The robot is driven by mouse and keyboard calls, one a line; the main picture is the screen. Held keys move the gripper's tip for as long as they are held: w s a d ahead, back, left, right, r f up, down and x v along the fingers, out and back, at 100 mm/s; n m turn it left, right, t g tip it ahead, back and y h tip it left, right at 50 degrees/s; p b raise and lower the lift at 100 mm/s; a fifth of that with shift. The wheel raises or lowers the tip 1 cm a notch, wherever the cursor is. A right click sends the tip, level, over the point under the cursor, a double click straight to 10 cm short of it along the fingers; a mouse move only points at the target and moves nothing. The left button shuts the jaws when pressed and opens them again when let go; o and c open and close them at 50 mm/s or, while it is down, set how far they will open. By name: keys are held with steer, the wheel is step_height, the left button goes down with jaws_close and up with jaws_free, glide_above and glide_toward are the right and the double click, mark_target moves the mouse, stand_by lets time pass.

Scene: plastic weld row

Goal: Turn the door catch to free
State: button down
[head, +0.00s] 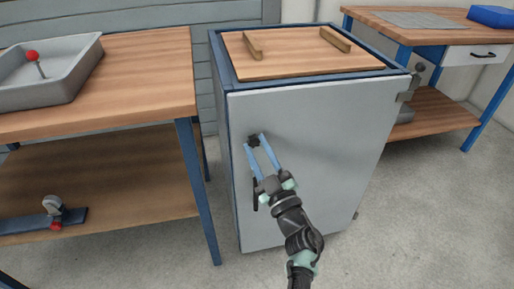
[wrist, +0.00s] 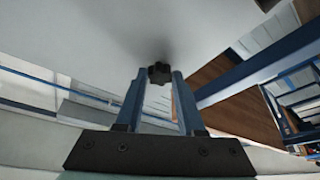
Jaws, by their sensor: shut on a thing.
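The door catch is a small dark knob (head: 254,141) near the upper left edge of the grey cabinet door (head: 320,140). The door looks closed. My gripper (head: 256,142) reaches up to the knob with its two blue fingers. In the wrist view the dark lobed knob (wrist: 159,72) sits between the fingertips of my gripper (wrist: 159,80), and the fingers are shut on it. Part of the knob is hidden by the fingers. I cannot tell from these frames which way the catch is turned.
A dark upright handle (head: 255,194) is on the door below the knob, beside my gripper. A wooden workbench (head: 130,75) with a grey tray (head: 60,88) stands close on the left. Another bench (head: 430,28) stands behind on the right. Floor in front is clear.

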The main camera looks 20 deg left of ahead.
steer(key=n+g, duration=0.1)
steer(key=n, duration=0.1)
steer(key=n+g+p, duration=0.1)
steer(key=n, duration=0.2)
steer(key=shift+w+d+r+y, duration=0.1)
steer(key=shift+d+r+y, duration=0.1)
steer(key=shift+y, duration=0.1)
steer(key=n+g+p, duration=0.2)
steer(key=n, duration=0.3)
steer(key=shift+r+n, duration=0.1)
steer(key=shift+n, duration=0.2)
steer(key=shift+g, duration=0.3)
steer(key=c, duration=0.5)
jaws_free()
steer(key=shift+p, duration=0.3)
steer(key=p+v, duration=0.4)
steer(key=v, duration=0.9)
steer(key=shift+a+r, duration=0.1)
steer(key=shift+r, duration=0.05)
